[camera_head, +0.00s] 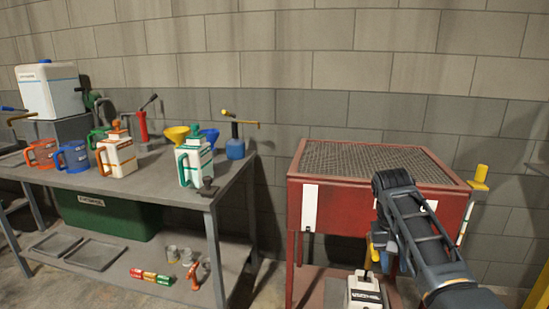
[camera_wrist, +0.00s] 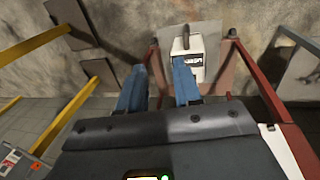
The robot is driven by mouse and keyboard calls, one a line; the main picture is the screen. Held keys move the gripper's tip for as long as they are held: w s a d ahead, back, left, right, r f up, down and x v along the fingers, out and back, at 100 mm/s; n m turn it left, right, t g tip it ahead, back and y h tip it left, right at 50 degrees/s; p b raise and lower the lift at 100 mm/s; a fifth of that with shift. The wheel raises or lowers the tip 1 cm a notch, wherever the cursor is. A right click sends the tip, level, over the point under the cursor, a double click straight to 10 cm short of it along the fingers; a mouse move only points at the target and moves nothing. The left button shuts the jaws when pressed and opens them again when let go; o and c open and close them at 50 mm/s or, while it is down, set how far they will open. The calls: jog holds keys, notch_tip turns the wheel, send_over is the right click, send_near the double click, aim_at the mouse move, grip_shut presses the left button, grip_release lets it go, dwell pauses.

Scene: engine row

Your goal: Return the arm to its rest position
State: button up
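My arm (camera_head: 425,235) reaches in from the lower right in the head view and bends in front of the red grated table (camera_head: 292,205). My gripper is mostly hidden behind the arm there. In the wrist view my gripper (camera_wrist: 160,68) shows two blue fingers set apart, with nothing between them. It is open and empty. Beyond the right fingertip is a white labelled container (camera_wrist: 187,65) with a dark handle. A white container also stands low under the red table in the head view (camera_head: 365,294).
A grey workbench (camera_head: 232,185) on the left holds jugs, white cans, funnels and pumps. A green box (camera_head: 105,215), trays and small cans are on its lower shelf. Yellow bars (camera_wrist: 30,45) cross the left of the wrist view. A block wall closes the back.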

jog(key=s+a+f+n+t+y, duration=0.1)
jog(key=s+a+f+t, duration=0.1)
jog(key=s+f, duration=0.5)
jog(key=s+a+f+t, duration=0.2)
jog(key=s+a+f, duration=0.1)
jog(key=f, duration=0.9)
jog(key=s+a+f+t, duration=0.1)
jog(key=s+f+t, duration=0.1)
jog(key=s, duration=0.6)
jog(key=s+a+f+t, duration=0.1)
jog(key=s+a+f, duration=0.15)
jog(key=s, duration=0.65)
jog(key=s+r+n+t+y, duration=0.1)
jog(key=s+r+t, duration=0.5)
jog(key=s, duration=1)
jog(key=s+r, duration=0.4)
jog(key=r, duration=0.3)
jog(key=s+r+t, duration=0.1)
jog(key=s+r, duration=0.3)
jog(key=r, duration=0.4)
jog(key=s+d+r+t, duration=0.1)
jog(key=s+r, duration=0.2)
jog(key=r, duration=0.5)
jog(key=shift+s+n, duration=0.3)
jog(key=shift+s, duration=0.1)
